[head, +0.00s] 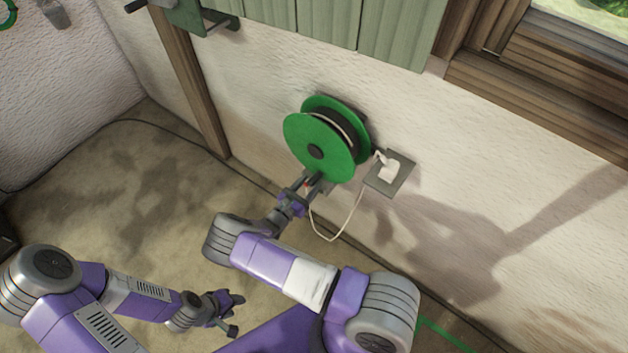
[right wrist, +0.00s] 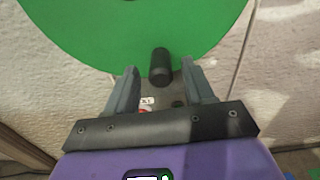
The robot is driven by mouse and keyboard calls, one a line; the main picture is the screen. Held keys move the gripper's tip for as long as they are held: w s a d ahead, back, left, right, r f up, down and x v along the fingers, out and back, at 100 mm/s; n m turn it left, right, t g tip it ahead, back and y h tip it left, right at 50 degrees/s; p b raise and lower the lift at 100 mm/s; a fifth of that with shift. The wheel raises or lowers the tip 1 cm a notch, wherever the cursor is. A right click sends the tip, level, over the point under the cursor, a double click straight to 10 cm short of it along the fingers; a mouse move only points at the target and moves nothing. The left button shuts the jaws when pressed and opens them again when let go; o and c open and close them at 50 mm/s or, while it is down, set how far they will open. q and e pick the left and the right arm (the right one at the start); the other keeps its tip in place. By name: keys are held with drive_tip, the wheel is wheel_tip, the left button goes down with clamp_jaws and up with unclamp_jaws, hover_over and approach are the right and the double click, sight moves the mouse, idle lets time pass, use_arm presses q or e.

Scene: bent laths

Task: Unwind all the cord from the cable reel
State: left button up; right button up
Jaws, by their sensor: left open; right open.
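The green cable reel (head: 318,147) is mounted on the white wall, with a dark drum between its two discs and a thin light line of cord on it. A black knob (right wrist: 160,68) sticks out near the disc's lower edge in the right wrist view. My right gripper (right wrist: 163,78) is open, with the knob between its fingertips; whether they touch is unclear. It also shows below the reel in the head view (head: 306,187). A white cord (head: 340,232) hangs in a loop beside the reel, below the wall socket (head: 390,172). My left gripper (head: 236,312) is open and empty, low over the floor.
A green shutter (head: 350,30) and a window frame (head: 545,75) are above. A wooden post (head: 190,80) stands left of the reel, under a green wall fitting (head: 205,15).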

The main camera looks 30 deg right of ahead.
drive_tip(key=shift+x, duration=1.5)
clamp_jaws()
